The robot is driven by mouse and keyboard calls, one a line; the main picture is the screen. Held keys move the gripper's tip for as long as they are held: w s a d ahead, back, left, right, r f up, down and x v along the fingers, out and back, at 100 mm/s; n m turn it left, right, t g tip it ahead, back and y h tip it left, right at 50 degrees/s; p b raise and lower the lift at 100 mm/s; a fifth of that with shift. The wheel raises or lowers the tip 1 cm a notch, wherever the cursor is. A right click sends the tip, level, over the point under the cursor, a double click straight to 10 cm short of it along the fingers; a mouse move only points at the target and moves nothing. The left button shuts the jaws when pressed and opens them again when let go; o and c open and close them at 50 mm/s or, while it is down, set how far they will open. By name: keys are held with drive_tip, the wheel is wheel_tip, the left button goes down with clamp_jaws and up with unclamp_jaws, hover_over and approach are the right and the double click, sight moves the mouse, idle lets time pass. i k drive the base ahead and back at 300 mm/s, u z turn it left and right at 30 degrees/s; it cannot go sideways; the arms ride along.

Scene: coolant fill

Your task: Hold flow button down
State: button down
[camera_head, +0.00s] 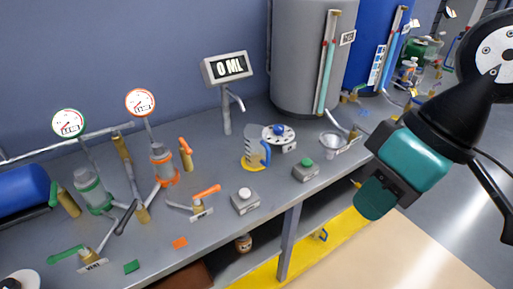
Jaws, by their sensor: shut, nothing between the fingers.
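I cannot tell from the picture which one is the flow button. My gripper (375,199), teal and black, is shut and empty. In the picture it is to the right of both boxes, apart from them, past the bench's front edge. Nothing covers either button. The display (228,68) on its stand reads "0 ML", with a spout beside it.
A grey tank (301,55) and a blue tank (369,45) stand at the back. Gauges, valves and orange and green levers crowd the left.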

sight(307, 162)
drive_tip(key=u, duration=2.45)
drive_tip(key=k, duration=0.95)
drive_tip(key=z, duration=1)
drive_tip(key=i, duration=0.5)
